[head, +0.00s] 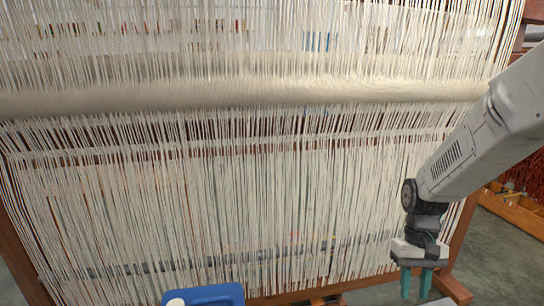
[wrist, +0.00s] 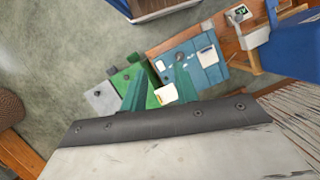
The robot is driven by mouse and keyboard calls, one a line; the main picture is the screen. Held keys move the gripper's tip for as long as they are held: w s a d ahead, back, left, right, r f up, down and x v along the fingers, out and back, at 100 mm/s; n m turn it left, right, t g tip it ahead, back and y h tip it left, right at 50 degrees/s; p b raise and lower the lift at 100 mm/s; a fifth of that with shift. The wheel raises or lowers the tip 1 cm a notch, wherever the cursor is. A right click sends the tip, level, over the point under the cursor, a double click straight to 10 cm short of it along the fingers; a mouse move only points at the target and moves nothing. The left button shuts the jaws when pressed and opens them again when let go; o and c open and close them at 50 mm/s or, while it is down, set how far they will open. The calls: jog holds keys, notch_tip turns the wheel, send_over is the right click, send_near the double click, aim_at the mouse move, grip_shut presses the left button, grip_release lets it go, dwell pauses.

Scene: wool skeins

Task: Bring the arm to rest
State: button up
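My gripper (head: 416,284) hangs at the lower right of the head view, pointing down in front of the loom's right side. Its two teal fingers are apart with nothing visible held between them. In the wrist view the teal fingers (wrist: 160,92) also stand apart, above coloured panels. A small pale yellow piece (wrist: 166,94) shows between them, seemingly below; its exact height is hard to tell.
A large loom with pale warp threads (head: 250,190) fills the head view. A blue object (head: 205,295) is at the bottom. Below, the wrist view shows grey (wrist: 102,97), green (wrist: 122,78) and blue (wrist: 209,73) panels, and open floor (wrist: 60,50).

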jog(key=s+a+r+t, duration=0.2)
jog(key=s+r, duration=0.6)
jog(key=s, duration=0.1)
jog(key=s+a+r+t, duration=0.3)
jog(key=s+r, duration=0.6)
jog(key=s, duration=0.1)
jog(key=shift+a+n+h, duration=0.25)
jog(key=shift+n+h, duration=0.05)
jog(key=shift+n, duration=0.1)
